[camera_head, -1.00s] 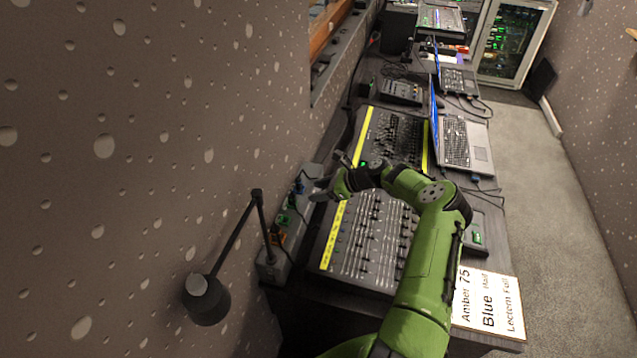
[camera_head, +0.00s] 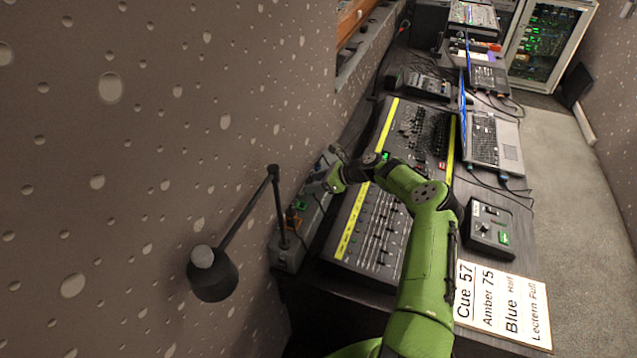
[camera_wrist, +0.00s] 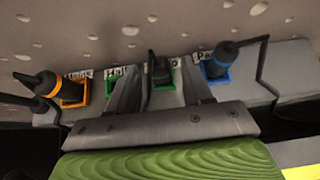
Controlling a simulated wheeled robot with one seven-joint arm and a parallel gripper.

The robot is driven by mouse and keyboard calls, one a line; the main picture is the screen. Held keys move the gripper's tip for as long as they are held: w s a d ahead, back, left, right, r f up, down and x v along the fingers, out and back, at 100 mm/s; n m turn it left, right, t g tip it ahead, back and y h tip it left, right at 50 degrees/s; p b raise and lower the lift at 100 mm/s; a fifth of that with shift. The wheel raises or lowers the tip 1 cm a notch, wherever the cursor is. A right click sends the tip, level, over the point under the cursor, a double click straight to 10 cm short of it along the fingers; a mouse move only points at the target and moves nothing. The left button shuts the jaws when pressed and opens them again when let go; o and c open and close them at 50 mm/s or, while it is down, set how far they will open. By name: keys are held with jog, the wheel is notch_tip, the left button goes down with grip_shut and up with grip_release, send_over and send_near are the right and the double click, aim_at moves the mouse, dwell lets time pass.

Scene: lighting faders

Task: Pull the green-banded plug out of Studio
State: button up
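A grey outlet strip (camera_head: 288,255) runs along the wall beside the desk. In the wrist view it carries framed sockets with labels, one reading Hall (camera_wrist: 117,72); the label above the middle socket is mostly hidden, with only a final "o" showing. A dark plug (camera_wrist: 161,70) stands in that green-framed socket; its band is hard to make out. My gripper (camera_wrist: 161,82) is open, with one finger on each side of this plug, and I see no clear contact. In the head view my gripper (camera_head: 326,180) is over the strip and hides part of it.
A blue-banded plug (camera_wrist: 223,55) sits close on the right, and an orange-banded plug (camera_wrist: 42,85) on the left. The green-framed Hall socket (camera_wrist: 111,87) looks empty.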

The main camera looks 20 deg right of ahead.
grip_shut()
jog(key=shift+r, duration=0.2)
jog(key=shift+r+p, duration=1.65)
jog(key=shift+r, duration=0.55)
